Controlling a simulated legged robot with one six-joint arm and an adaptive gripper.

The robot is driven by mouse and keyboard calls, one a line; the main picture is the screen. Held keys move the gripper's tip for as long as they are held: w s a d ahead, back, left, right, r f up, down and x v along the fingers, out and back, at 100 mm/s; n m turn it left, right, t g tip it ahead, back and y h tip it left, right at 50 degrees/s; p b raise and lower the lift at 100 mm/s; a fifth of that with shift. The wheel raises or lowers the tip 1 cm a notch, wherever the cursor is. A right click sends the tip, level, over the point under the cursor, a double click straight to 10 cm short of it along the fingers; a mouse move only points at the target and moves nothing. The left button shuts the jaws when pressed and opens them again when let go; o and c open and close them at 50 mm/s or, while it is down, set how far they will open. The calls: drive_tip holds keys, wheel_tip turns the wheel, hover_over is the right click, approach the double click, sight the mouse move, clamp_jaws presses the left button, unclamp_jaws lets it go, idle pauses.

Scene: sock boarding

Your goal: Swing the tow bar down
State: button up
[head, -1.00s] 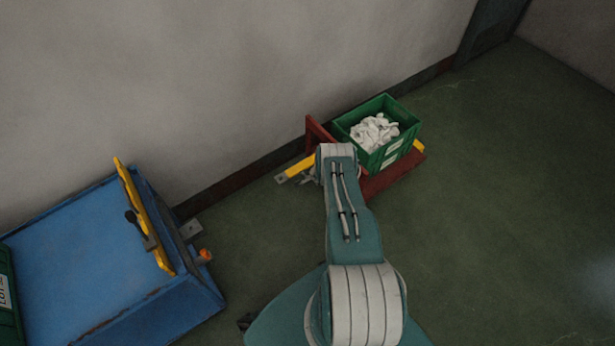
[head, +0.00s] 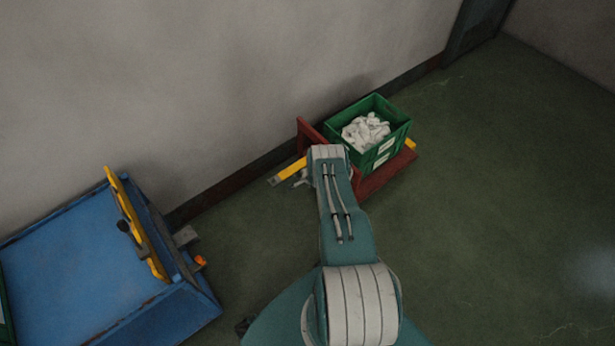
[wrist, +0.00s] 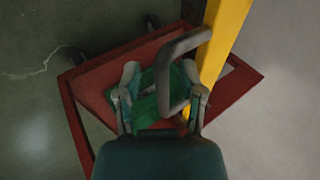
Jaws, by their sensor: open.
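The yellow tow bar (head: 290,168) sticks out left from the red cart (head: 386,175), with a grey eye at its end. In the wrist view the yellow bar (wrist: 228,38) runs past the red frame (wrist: 92,82), and a dark grey loop handle (wrist: 186,46) stands off it. My gripper (wrist: 165,84) is open, one finger left and one right of the loop's lower end. I cannot tell whether either finger touches it. In the head view my own arm hides the gripper and part of the bar.
A green crate (head: 384,158) with white socks (head: 365,132) stands on the red cart, near the wall. A blue cart (head: 80,270) with an upright yellow bar (head: 136,225) and an orange knob (head: 200,262) is at left. The green floor is clear at right.

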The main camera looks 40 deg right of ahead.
drive_tip(key=v, duration=1.1)
drive_tip(key=shift+r, duration=0.25)
drive_tip(key=shift+s, duration=0.1)
